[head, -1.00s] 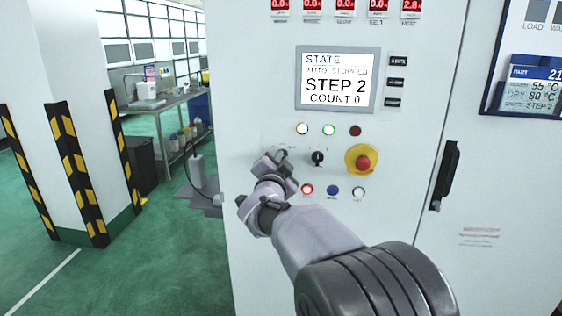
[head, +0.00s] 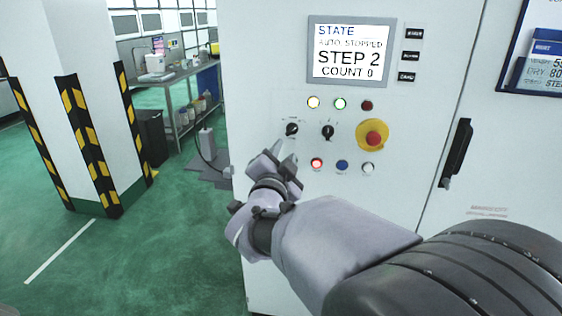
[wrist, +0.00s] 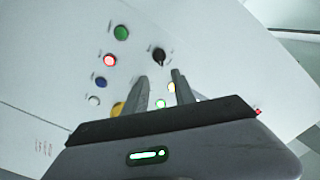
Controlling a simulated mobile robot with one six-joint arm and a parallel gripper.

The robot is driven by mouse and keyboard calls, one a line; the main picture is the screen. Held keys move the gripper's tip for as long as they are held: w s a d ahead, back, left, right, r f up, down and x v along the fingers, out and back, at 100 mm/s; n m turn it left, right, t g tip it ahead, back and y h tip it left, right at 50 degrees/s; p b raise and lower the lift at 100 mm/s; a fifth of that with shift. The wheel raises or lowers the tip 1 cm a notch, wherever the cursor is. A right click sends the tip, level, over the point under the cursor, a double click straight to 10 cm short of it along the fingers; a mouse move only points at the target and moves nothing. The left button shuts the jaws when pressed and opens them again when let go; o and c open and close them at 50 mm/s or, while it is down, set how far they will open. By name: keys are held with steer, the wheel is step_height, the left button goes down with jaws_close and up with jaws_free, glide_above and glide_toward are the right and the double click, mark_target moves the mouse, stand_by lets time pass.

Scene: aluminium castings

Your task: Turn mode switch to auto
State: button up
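Two black rotary switches sit on the white cabinet panel, a left switch (head: 292,129) and a right switch (head: 328,131). Their labels are too small to read, so I cannot tell which is the mode switch. The left knob looks tilted to the upper right; the right one looks about upright. My gripper (head: 281,158) is just below the left switch, apart from it. In the wrist view, my gripper (wrist: 160,84) has a gap between its fingers and holds nothing. One black knob (wrist: 158,55) shows beyond the fingertips. The screen (head: 350,50) reads AUTO STOPPED, STEP 2.
A red emergency stop (head: 373,139) on a yellow base is right of the switches. Lamps (head: 340,104) sit above; red (head: 317,163), blue (head: 342,165) and white (head: 368,168) buttons sit below. A green button (wrist: 121,32) shows in the wrist view. A black door handle (head: 456,153) is further right.

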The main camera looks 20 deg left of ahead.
steer(key=v, duration=0.5)
steer(key=shift+s, duration=0.15)
steer(key=s+d+n+g, duration=0.1)
steer(key=s+d+g, duration=0.2)
steer(key=d, duration=0.7)
steer(key=s+d+n+g, duration=0.1)
steer(key=s+d+g, duration=0.15)
steer(key=d, duration=0.75)
steer(key=s+d+f+g, duration=0.2)
steer(key=s+d+f, duration=0.1)
steer(key=s, duration=0.3)
steer(key=s+d+f+g+h, duration=0.1)
steer(key=s+d+f+g, duration=0.1)
steer(key=s+d+f, duration=0.2)
steer(key=s+d+f+g+h, duration=0.1)
steer(key=s+d+f+g, duration=0.1)
steer(key=s+d, duration=0.4)
steer(key=s+f, duration=0.1)
steer(key=s, duration=0.2)
steer(key=shift+s+f, duration=0.2)
steer(key=shift+f, duration=0.05)
steer(key=shift+d, duration=0.15)
